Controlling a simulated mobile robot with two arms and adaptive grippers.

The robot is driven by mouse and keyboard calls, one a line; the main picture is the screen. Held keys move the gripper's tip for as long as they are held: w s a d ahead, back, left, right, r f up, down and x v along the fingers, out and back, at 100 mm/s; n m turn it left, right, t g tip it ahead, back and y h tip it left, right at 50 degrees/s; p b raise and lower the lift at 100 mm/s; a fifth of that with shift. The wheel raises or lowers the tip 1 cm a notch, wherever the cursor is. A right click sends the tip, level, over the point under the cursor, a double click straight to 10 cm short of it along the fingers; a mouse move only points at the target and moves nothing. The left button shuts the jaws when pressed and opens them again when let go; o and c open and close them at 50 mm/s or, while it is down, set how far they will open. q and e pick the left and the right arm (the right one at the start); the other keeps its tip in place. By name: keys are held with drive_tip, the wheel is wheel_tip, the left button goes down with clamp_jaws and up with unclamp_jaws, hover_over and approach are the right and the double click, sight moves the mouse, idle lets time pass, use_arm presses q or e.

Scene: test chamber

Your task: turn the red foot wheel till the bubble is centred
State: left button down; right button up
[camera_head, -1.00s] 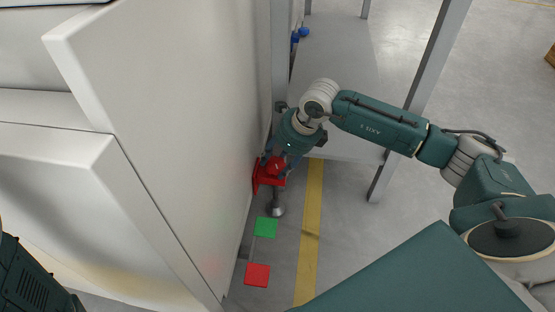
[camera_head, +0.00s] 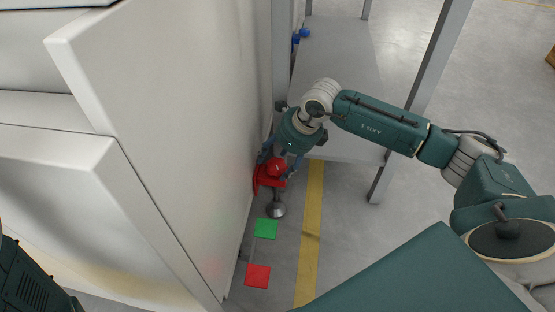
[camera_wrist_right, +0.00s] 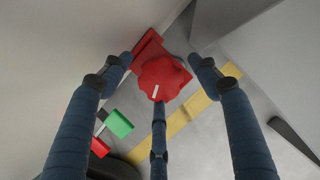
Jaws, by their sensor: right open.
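The red foot wheel (camera_head: 277,167) is a lobed knob on a red bracket (camera_head: 258,181) low beside the pale cabinet wall. A metal foot (camera_head: 276,210) shows below it. In the right wrist view the red wheel (camera_wrist_right: 168,78) bears a short white mark on its near side. My right gripper (camera_head: 279,165) is open around the wheel, pointing down at it. In the right wrist view the fingers of the right gripper (camera_wrist_right: 160,62) are spread, two at the sides and one in front; I cannot tell whether any touches. No bubble is in view. My left gripper is not in view.
A green square (camera_head: 266,229) and a red square (camera_head: 257,276) sit near the floor in front of the foot. A yellow floor stripe (camera_head: 311,225) runs to their right. The cabinet wall (camera_head: 190,110) is close on the left; a grey frame post (camera_head: 430,70) stands behind my right arm.

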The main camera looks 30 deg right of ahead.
drive_tip(key=v, duration=1.2)
